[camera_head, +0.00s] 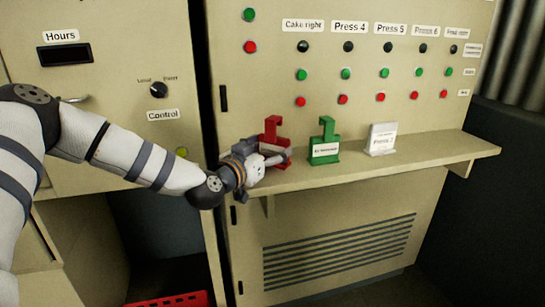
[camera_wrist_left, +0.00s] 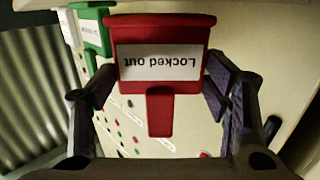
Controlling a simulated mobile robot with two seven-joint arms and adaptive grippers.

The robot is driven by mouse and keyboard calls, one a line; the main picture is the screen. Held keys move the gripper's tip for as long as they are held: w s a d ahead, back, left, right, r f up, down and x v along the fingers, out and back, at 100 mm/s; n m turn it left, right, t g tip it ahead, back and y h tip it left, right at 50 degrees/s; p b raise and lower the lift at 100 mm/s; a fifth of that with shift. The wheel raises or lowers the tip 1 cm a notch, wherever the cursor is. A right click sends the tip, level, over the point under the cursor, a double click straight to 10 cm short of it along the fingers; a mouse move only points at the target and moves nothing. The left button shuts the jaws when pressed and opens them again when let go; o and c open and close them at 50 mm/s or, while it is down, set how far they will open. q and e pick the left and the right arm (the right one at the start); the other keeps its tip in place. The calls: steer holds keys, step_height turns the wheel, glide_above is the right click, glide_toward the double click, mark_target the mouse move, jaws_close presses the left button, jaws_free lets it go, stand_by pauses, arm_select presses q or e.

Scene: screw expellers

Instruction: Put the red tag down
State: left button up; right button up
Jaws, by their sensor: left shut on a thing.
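The red tag (camera_head: 271,128) is upright at the left end of the shelf (camera_head: 400,167). My left gripper (camera_head: 268,160) is shut on it from the front left. The left wrist view shows the red tag (camera_wrist_left: 158,85) between the two fingers, its white label reading "Locked out" upside down. I cannot tell whether its base touches the shelf. A green tag (camera_head: 325,143) and a white tag (camera_head: 382,139) marked "Press 2" stand on the shelf to its right. My right gripper is in neither view.
The beige panel behind the shelf has rows of black, green and red buttons (camera_head: 346,74). A cabinet with a control knob (camera_head: 158,90) stands at left. The shelf is bare right of the white tag. A red object (camera_head: 168,299) lies low at the bottom.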

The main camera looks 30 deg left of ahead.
arm_select(q)
steer(key=shift+f, duration=0.75)
steer(key=shift+r, duration=0.25)
steer(key=shift+f, duration=0.15)
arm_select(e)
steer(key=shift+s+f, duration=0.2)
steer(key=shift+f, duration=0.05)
arm_select(q)
steer(key=o, duration=1.2)
